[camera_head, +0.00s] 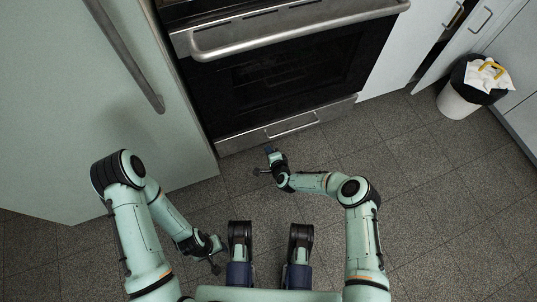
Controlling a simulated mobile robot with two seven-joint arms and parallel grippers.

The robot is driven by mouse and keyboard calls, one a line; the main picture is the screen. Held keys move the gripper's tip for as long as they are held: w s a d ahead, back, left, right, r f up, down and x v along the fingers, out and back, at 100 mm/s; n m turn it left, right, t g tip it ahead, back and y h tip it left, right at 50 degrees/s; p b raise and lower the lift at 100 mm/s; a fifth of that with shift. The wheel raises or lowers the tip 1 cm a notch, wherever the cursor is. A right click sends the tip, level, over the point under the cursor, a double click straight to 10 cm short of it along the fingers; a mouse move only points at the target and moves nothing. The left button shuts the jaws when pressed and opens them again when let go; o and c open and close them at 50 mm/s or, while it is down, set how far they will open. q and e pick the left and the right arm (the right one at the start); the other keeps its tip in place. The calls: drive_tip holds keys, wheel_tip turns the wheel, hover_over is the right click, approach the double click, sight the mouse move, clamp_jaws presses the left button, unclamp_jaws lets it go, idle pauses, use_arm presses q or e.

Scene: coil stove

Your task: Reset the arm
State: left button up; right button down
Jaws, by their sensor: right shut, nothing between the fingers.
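My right arm comes in from the lower right, bends at the elbow and reaches left across the middle of the view. My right gripper (262,171) is at its end, shut and empty, above the floor in front of the oven drawer and touching nothing that I can see. My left arm comes in from the lower left and bends down toward the middle. My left gripper (217,264) is low in the view, near my base; it is small and dark, and I cannot see whether its fingers are apart.
The stove with its black oven door (290,75), long handle (300,30) and bottom drawer (285,127) stands ahead. A tall pale green door panel (70,110) is at left. A trash bin (458,103) stands at upper right by white cabinets. The tiled floor (440,200) at right is clear.

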use_arm(q)
drive_tip(key=shift+s, duration=0.15)
use_arm(e)
drive_tip(key=shift+s+d+r, duration=0.1)
drive_tip(key=shift+s+r, duration=0.05)
drive_tip(key=shift+s, duration=0.05)
use_arm(q)
drive_tip(key=d+r+p, duration=0.3)
drive_tip(key=r+p, duration=1)
drive_tip(key=r, duration=0.1)
drive_tip(key=d+r+m+h+p, duration=0.1)
drive_tip(key=d+r+p, duration=0.3)
drive_tip(key=r+p, duration=0.9)
wheel_tip(320, 180, up, 2)
drive_tip(key=shift+r+m+h, duration=0.25)
drive_tip(key=shift+m+h, duration=0.05)
use_arm(e)
drive_tip(key=s+d+r+n+g, duration=0.3)
drive_tip(key=s+d+r+g, duration=0.1)
drive_tip(key=s+r, duration=0.6)
drive_tip(key=s+d+r+n+g, duration=0.3)
drive_tip(key=s+r, duration=0.7)
drive_tip(key=s, duration=0.6)
drive_tip(key=s+d+r+n+g+h, duration=0.1)
drive_tip(key=s+d+r+n+g, duration=0.2)
drive_tip(key=s+r, duration=0.7)
drive_tip(key=s+d+g, duration=0.2)
drive_tip(key=s+d, duration=0.2)
drive_tip(key=shift+d, duration=0.2)
drive_tip(key=shift+w, duration=0.1)
